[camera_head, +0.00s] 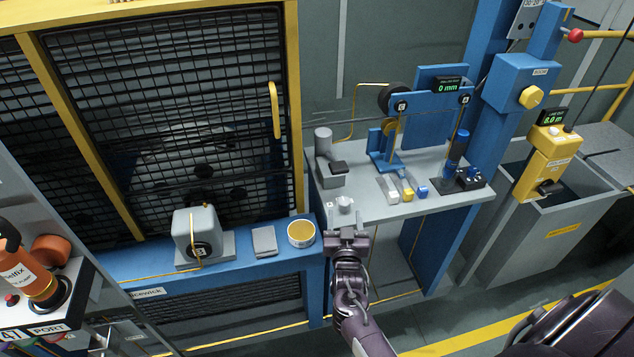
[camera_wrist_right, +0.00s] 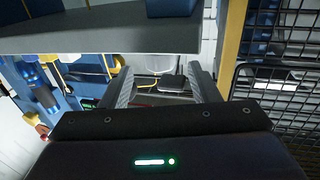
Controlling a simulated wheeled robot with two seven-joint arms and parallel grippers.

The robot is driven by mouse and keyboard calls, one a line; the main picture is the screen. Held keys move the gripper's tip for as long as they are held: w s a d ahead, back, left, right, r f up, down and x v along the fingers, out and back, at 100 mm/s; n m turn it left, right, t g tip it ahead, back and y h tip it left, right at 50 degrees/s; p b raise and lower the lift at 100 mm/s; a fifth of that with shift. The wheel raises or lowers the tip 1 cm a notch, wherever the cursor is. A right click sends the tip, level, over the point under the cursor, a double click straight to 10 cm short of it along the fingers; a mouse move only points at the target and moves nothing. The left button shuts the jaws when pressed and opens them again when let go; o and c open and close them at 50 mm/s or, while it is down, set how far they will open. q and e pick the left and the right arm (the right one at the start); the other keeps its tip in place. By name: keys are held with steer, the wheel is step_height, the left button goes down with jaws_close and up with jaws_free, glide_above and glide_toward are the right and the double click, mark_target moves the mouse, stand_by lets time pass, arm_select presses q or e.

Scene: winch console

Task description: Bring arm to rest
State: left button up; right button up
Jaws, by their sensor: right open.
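My right gripper (camera_head: 345,218) is in the middle of the head view, at the front left edge of the grey bench (camera_head: 395,205). Its jaws are open. A small pale round-topped thing (camera_head: 345,203) shows just beyond the fingers. In the right wrist view the two grey fingers of my right gripper (camera_wrist_right: 162,88) stand apart, with a pale rounded thing (camera_wrist_right: 160,62) beyond them; I cannot tell whether they touch it. My left gripper is not in view.
The bench holds gauges and several coloured blocks.

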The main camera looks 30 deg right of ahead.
steer(key=shift+s+a+r, duration=0.1)
steer(key=shift+s+r, duration=0.05)
steer(key=shift+s+a+n+g+y, duration=0.1)
steer(key=shift+a+n+g+y, duration=0.2)
steer(key=shift+y, duration=0.4)
steer(key=s+a+r+n+g+y, duration=0.35)
steer(key=s+a+g, duration=0.3)
steer(key=s, duration=0.55)
steer(key=s+a+r+n+g+y, duration=0.4)
steer(key=s+a, duration=0.3)
steer(key=s, duration=0.5)
step_height(320, 180, down, 33)
steer(key=s+g, duration=0.3)
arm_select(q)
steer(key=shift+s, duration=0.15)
arm_select(e)
steer(key=s+d+f, duration=0.3)
steer(key=s+f, duration=1.3)
steer(key=s, duration=0.2)
steer(key=shift+s+d+g, duration=0.15)
steer(key=shift+d+g, duration=0.05)
steer(key=shift+g, duration=0.15)
